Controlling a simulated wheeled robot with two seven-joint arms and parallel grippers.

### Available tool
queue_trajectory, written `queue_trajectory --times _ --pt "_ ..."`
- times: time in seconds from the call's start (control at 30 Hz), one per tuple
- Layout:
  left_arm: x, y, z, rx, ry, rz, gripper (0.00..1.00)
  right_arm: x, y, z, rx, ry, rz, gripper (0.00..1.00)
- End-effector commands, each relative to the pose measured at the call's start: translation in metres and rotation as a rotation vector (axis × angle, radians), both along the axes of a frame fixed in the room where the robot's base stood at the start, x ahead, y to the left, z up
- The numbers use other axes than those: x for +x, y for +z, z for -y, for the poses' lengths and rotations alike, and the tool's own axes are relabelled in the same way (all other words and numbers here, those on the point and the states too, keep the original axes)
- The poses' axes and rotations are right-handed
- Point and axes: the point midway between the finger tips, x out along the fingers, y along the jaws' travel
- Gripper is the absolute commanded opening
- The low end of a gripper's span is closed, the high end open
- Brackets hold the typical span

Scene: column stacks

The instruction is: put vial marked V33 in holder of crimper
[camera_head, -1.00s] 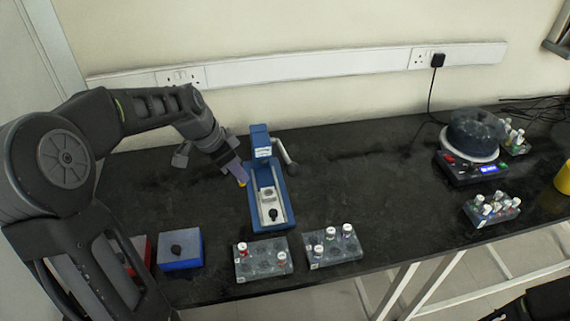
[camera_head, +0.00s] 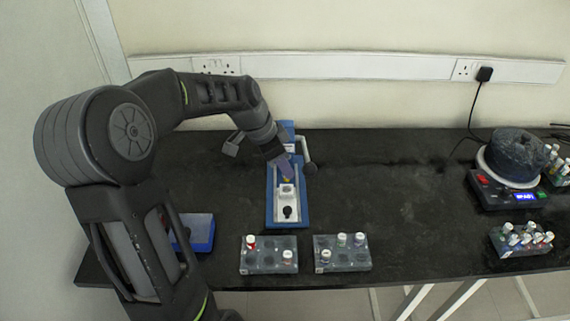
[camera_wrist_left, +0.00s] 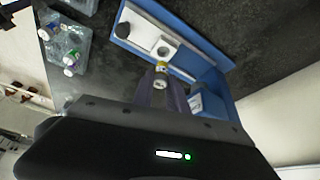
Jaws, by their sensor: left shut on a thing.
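The blue crimper (camera_head: 271,207) stands on the black bench, with a pale bed and a small white holder (camera_head: 287,189) in its middle. My left gripper (camera_head: 286,175) is shut over the crimper, just behind the holder. My right gripper is not in view.
The crimper's lever (camera_head: 308,158) rises at its right. Two clear racks with capped vials, left (camera_head: 268,262) and right (camera_head: 342,261), stand in front. A blue box (camera_head: 200,231) is partly behind my arm. A stirrer (camera_head: 505,190) and more vials are at right.

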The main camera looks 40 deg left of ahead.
Motion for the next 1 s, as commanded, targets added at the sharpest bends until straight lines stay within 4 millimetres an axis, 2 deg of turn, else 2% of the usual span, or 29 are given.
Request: queue_trajectory --times 0.2,0.37,1.0 --pt "0.000 -0.020 0.000 -0.001 0.001 -0.002 0.00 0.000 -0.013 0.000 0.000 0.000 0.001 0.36" --pt "0.000 -0.028 0.000 -0.001 0.001 -0.002 0.00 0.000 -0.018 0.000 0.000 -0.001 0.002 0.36" --pt "0.000 -0.030 0.000 0.000 0.000 0.000 0.00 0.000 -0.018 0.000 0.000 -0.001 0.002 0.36"
